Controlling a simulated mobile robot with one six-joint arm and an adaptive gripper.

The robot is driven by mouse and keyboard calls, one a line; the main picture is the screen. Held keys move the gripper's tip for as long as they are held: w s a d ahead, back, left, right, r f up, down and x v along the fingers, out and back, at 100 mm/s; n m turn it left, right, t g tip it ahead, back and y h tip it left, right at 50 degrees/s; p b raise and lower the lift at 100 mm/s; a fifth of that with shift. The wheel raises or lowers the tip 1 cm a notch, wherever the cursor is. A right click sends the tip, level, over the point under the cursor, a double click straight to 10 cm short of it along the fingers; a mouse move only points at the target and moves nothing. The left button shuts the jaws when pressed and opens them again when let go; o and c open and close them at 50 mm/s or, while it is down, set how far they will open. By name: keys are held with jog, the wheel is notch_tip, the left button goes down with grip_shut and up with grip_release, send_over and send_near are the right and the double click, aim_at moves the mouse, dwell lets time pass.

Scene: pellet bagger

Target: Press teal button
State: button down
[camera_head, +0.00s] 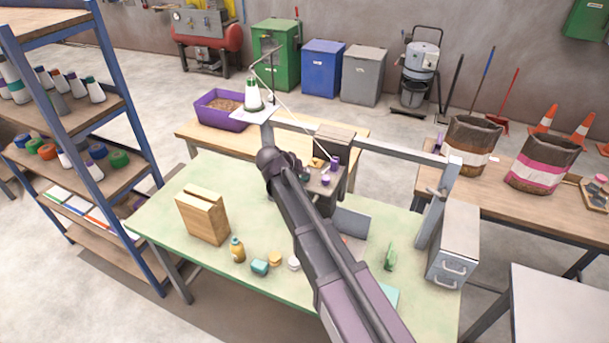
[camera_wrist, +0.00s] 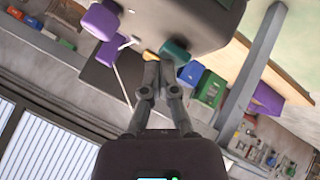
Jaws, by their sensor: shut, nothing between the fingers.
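The teal button (camera_wrist: 175,49) stands out from the underside edge of a dark machine head (camera_wrist: 190,18) in the wrist view. My gripper (camera_wrist: 152,66) is shut and empty. Its tips are just left of the teal button in the picture; I cannot tell whether they touch it. A yellow button (camera_wrist: 149,56) shows partly behind the tips.
A grey drawer cabinet (camera_head: 454,243) stands at right. A thread cone (camera_head: 254,96) is above the machine. A shelf rack (camera_head: 92,118) stands left.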

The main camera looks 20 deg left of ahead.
aim_at(305, 177)
jog(key=shift+r+p, duration=0.65)
jog(key=shift+r, duration=0.15)
jog(key=shift+r, duration=0.1)
notch_tip(305, 177, up, 6)
jog(key=p, duration=0.6)
dwell(0.4)
jog(key=s+d+f+m+g+b, duration=0.1)
jog(key=s+d+f+g+b, duration=0.15)
jog(key=d+f+b, duration=0.6)
jog(key=s+d+f+m+g+y+b, duration=0.1)
jog(key=s+d+f+g, duration=0.3)
jog(key=d, duration=1)
jog(key=s+d+f+m+b, duration=0.1)
jog(key=d+f+b, duration=0.5)
jog(key=d, duration=0.5)
jog(key=s+d+f+m+g+y+b, duration=0.1)
jog(key=s+d+f+g+y+b, duration=0.1)
jog(key=s+d+f+b, duration=0.3)
jog(key=s+d+f, duration=0.2)
jog(key=s+d, duration=0.2)
jog(key=shift+d+f+y, duration=0.3)
jog(key=shift+d+f, duration=0.05)
jog(key=shift+f, duration=0.05)
